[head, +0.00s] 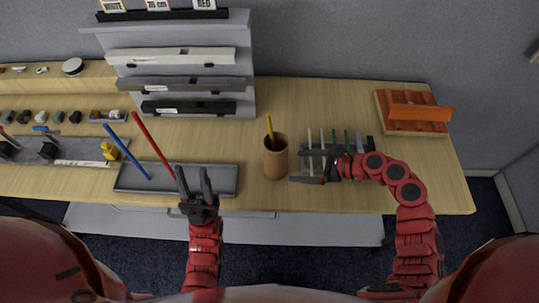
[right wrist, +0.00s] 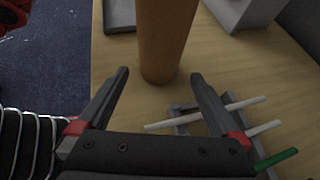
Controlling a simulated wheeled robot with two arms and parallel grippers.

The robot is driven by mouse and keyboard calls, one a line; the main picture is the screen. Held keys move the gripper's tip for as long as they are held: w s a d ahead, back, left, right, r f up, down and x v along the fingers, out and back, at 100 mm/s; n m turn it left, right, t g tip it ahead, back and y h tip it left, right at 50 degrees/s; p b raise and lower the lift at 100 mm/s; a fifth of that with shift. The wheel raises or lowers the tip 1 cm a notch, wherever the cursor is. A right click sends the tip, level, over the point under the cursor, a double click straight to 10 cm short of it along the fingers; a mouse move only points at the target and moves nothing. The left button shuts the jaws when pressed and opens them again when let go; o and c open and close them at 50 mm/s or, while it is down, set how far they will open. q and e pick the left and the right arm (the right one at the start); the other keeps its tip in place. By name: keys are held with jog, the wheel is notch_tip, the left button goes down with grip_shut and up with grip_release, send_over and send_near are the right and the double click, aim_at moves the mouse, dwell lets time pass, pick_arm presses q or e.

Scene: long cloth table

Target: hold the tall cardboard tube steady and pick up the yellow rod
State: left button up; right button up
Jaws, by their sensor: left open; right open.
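The tall cardboard tube (head: 276,160) stands upright on the table, left of my right gripper. The yellow rod (head: 269,127) sticks up out of its top, leaning slightly; its lower part is hidden inside. My right gripper (head: 306,166) is open, with its fingers pointing left at the tube. In the right wrist view the tube (right wrist: 165,40) stands just beyond the open fingertips (right wrist: 159,76), lined up between them; I cannot tell whether they touch. My left gripper (head: 193,180) is open and empty, at the front edge of the grey tray, left of the tube.
A rack with white and green rods (head: 335,137) lies under my right gripper. An orange holder (head: 415,110) stands back right. A grey shelf unit (head: 180,60) stands behind.

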aim_at(281, 167)
jog(key=p+x, duration=0.1)
jog(key=x, duration=0.2)
jog(key=shift+w+a+p, duration=0.1)
jog(key=shift+a+p, duration=0.3)
jog(key=b+x, duration=0.3)
jog(key=x, duration=0.1)
jog(key=shift+d+f+b, duration=0.2)
jog(key=shift+f+b, duration=0.15)
jog(key=shift+f, duration=0.05)
jog(key=shift+w+a+b, duration=0.1)
jog(key=shift+a+b, duration=0.3)
jog(key=shift+a, duration=0.1)
